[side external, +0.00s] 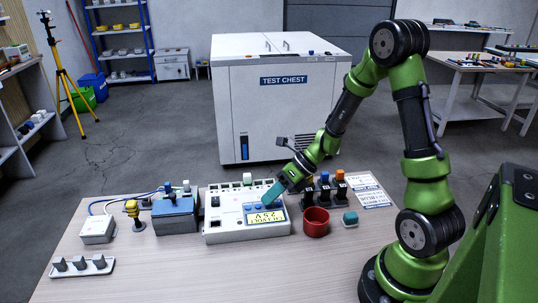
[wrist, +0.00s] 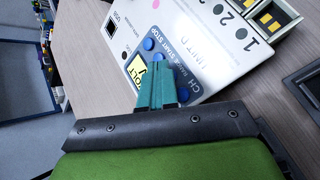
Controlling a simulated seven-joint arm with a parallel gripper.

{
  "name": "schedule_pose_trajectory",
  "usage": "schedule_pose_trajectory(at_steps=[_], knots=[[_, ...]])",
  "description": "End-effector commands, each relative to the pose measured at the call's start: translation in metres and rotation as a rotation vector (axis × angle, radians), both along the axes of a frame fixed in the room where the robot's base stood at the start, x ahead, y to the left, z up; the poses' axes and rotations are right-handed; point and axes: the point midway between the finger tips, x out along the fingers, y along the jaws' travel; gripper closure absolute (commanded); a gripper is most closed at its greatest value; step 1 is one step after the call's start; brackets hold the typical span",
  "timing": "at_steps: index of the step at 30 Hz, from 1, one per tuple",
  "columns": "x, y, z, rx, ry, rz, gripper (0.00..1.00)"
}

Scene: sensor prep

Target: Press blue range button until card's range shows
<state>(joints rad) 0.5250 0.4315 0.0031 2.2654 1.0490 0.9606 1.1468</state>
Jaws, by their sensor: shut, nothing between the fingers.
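The white test unit (side external: 222,232) stands on the bench with a yellow display (side external: 265,217), upside down to the camera, that seems to read "VOLT" and "2.5V". Its blue buttons (side external: 248,208) sit in a row beside the display. In the wrist view, blue buttons (wrist: 148,44) line up with printed labels including CH, RANGE, START and STOP. My gripper (side external: 270,201) is shut and empty, its teal fingertips low over the button row. In the wrist view the fingers (wrist: 158,68) cover part of the row and display; contact cannot be told. The white card (side external: 367,190) lies at right, its text unreadable.
A blue box (side external: 175,217) with cables, a yellow-topped piece (side external: 133,213) and a switch strip (side external: 82,265) are at left. The front bench is clear.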

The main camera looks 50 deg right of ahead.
Motion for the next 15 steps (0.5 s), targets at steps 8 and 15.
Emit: schedule_pose_trajectory(at_steps=[8, 15], knots=[[-0.0003, 0.0001, -0.0013, 0.000, 0.002, 0.001, 1.00], [-0.0003, 0.0000, 0.0040, -0.002, -0.001, 0.002, 1.00]])
